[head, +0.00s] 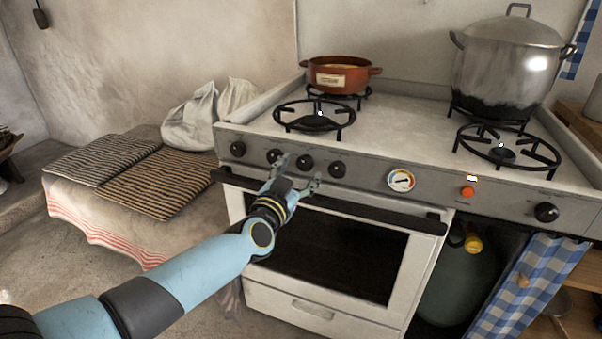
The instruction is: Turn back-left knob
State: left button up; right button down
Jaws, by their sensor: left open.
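The stove's front panel carries a row of black round knobs: a far-left knob (237,149), a second knob (274,156), a third knob (305,162) and a fourth knob (338,169). Another black knob (546,212) sits at the panel's far right. I cannot tell from labels which one is the back-left knob. My left gripper (299,171) is open and empty, its fingers pointing at the panel just below the second to fourth knobs. One fingertip overlaps the area between the second and third knobs; contact cannot be told. My right gripper is out of view.
The oven door handle (400,220) runs just below the knobs, close to my gripper. A brown pot (339,76) stands on the back-left burner and a large metal pot (505,65) on the back-right one. The front-left burner (314,118) is empty.

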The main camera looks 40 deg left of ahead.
pick_arm(q)
jog(key=shift+x, duration=0.8)
jog(key=c, duration=1.1)
jog(key=shift+c, duration=0.2)
